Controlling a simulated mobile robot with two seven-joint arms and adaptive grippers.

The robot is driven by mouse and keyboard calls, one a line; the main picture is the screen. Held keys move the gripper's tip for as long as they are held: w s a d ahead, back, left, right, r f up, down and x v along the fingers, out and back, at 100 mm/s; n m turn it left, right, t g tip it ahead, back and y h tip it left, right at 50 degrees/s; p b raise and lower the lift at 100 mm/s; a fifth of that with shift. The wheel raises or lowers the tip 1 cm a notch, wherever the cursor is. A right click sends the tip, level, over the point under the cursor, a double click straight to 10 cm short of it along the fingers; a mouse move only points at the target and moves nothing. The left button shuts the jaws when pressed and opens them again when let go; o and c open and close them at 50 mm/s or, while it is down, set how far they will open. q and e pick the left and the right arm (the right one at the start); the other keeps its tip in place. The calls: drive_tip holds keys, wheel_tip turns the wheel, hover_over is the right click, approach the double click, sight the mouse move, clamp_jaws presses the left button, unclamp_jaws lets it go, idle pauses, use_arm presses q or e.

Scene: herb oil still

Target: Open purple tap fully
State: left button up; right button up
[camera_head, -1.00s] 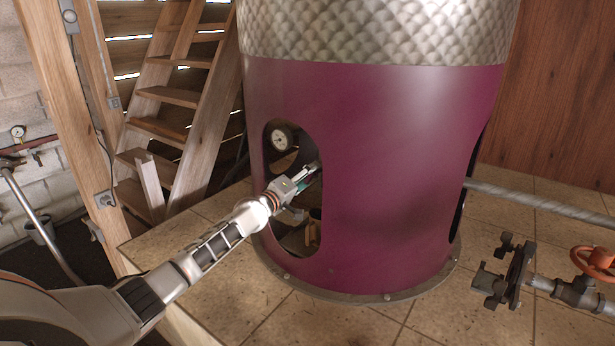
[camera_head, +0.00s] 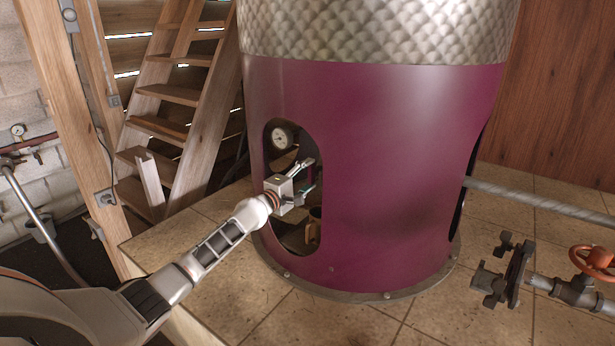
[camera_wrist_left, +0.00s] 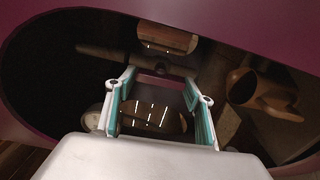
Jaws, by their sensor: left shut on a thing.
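My left gripper (camera_head: 311,175) reaches through the oval opening in the purple still drum (camera_head: 400,170). Its two fingers stand apart, with a small piece of the purple tap (camera_head: 309,173) between their tips. In the left wrist view, the fingertips (camera_wrist_left: 158,84) close on the two ends of a dark purple bar, the tap's handle (camera_wrist_left: 157,77). The rest of the tap is hidden by the fingers and the dark interior, so its angle is hard to read. My right gripper is in neither view.
Inside the opening, a round gauge (camera_head: 281,138) sits above the gripper and a brown cup-like vessel (camera_wrist_left: 262,92) lies to its right in the left wrist view. The opening's rim is close around my gripper. A pipe with an orange wheel valve (camera_head: 594,260) is at right.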

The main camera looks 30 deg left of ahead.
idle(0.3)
use_arm(q)
drive_tip(key=o, duration=1.1)
drive_tip(key=shift+s+d, duration=0.1)
drive_tip(key=shift+s, duration=0.3)
drive_tip(key=s, duration=0.3)
drive_tip(key=s+a, duration=0.1)
drive_tip(key=s, duration=0.7)
drive_tip(key=shift+a, duration=0.4)
